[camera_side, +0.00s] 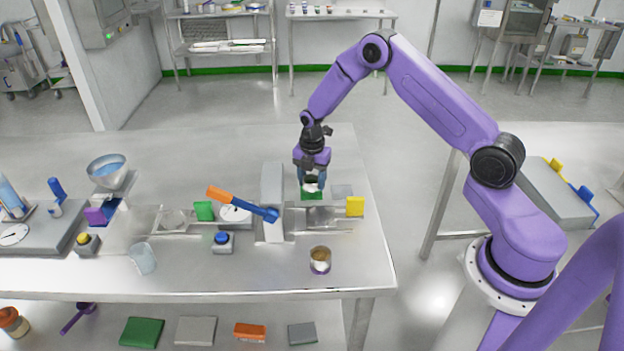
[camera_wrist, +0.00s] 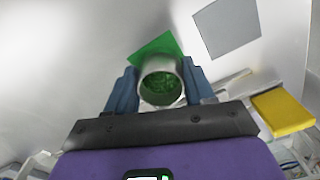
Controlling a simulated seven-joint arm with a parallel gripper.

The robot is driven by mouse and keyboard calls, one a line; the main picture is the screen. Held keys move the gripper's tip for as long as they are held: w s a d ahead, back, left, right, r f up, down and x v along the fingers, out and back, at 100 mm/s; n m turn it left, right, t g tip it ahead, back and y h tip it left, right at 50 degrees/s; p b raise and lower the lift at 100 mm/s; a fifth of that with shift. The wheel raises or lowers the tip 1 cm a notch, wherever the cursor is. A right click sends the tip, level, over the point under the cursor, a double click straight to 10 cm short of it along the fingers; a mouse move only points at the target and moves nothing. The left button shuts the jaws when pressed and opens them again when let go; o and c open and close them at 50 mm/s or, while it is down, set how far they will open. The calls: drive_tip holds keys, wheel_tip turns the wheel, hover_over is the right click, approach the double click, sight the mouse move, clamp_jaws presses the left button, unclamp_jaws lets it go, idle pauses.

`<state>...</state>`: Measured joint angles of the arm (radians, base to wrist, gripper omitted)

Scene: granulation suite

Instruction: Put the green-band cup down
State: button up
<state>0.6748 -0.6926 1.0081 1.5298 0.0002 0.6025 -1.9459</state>
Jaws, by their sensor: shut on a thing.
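My gripper (camera_side: 313,176) is shut on a small metal cup (camera_side: 311,186) at the back right of the steel table. In the wrist view, the blue fingers of my gripper (camera_wrist: 161,86) stand on either side of the cup (camera_wrist: 159,92), whose inside looks green. A green square (camera_side: 312,196) lies at the cup's base; in the wrist view the green square (camera_wrist: 152,46) shows past the cup's far rim. The cup looks upright. I cannot tell whether its base touches the square. The band itself is not clear.
A grey square (camera_side: 342,190) lies to the right of the green one. A tall grey housing (camera_side: 271,200) stands close on the left. Another cup (camera_side: 320,260) with brown contents stands nearer the front edge.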

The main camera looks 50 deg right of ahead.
drive_tip(key=shift+f, duration=0.2)
drive_tip(key=o, duration=1.2)
wheel_tip(320, 180, up, 12)
drive_tip(key=r, duration=0.1)
drive_tip(key=s+a+r+m, duration=0.2)
drive_tip(key=s+a+r, duration=0.2)
drive_tip(key=s+a, duration=0.3)
drive_tip(key=s+a+r+m, duration=0.2)
drive_tip(key=s+a+r, duration=0.2)
drive_tip(key=s+a, duration=0.5)
drive_tip(key=s+d+m, duration=0.1)
drive_tip(key=s+m, duration=0.1)
drive_tip(key=s, duration=0.5)
drive_tip(key=s+d+r+m, duration=0.1)
drive_tip(key=s+m, duration=0.1)
drive_tip(key=s, duration=0.5)
drive_tip(key=s+d+m, duration=0.1)
drive_tip(key=s, duration=0.6)
drive_tip(key=shift+s+r+m, duration=0.3)
drive_tip(key=shift+s+m, duration=0.05)
drive_tip(key=shift+m, duration=0.05)
